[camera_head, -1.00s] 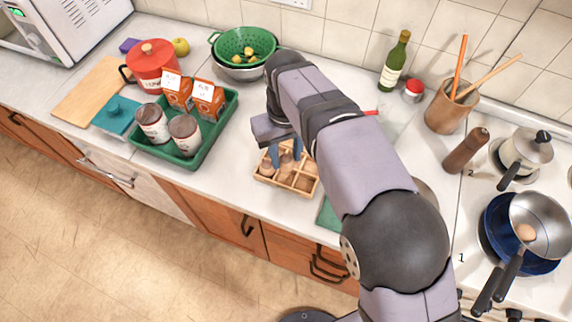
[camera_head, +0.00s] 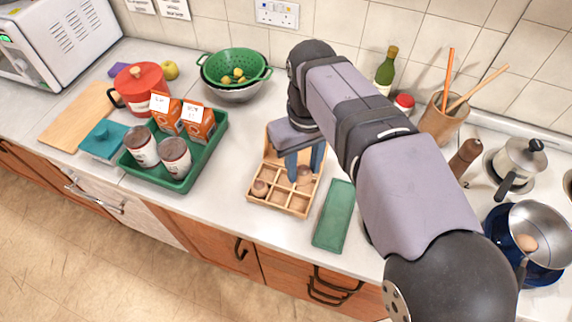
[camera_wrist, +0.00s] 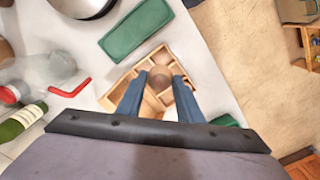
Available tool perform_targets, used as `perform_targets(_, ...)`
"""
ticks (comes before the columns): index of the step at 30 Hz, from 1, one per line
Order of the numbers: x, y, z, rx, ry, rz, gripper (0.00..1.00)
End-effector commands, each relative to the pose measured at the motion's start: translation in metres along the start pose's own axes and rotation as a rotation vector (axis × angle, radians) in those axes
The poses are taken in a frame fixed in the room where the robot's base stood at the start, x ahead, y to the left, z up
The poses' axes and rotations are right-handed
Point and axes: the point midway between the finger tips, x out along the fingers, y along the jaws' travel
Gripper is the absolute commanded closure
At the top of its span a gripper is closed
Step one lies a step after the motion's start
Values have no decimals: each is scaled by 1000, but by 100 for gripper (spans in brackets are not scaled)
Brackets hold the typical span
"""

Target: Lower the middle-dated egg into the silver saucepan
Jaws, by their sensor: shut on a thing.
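My gripper (camera_head: 304,168) is shut on a brown egg (camera_wrist: 160,77) at the wooden egg box (camera_head: 290,200); the egg sits between the blue fingertips in the wrist view. In the head view the held egg (camera_head: 305,175) is at the box's right side, and whether it is clear of its compartment cannot be told. Another brown egg (camera_head: 260,188) lies in the front left compartment. No date is readable. At the right edge a silver saucepan (camera_head: 546,217) without a lid contains an egg (camera_head: 526,243). It overlaps a blue pan (camera_head: 497,222).
A lidded pot (camera_head: 521,160) stands behind the saucepan. A pepper mill (camera_head: 466,157), a utensil crock (camera_head: 441,122) and a green bottle (camera_head: 386,68) stand at the back. A green case (camera_head: 334,215) lies right of the box. A green tray (camera_head: 205,157) with tins and cartons is to the left.

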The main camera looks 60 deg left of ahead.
Motion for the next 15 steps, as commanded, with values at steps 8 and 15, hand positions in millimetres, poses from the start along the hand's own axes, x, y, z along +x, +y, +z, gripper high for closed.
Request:
perform_targets(8, -14, 39, 31, 4, 1, 0, 76)
perform_targets(15, -26, 72, 56, 4, 1, 0, 76)
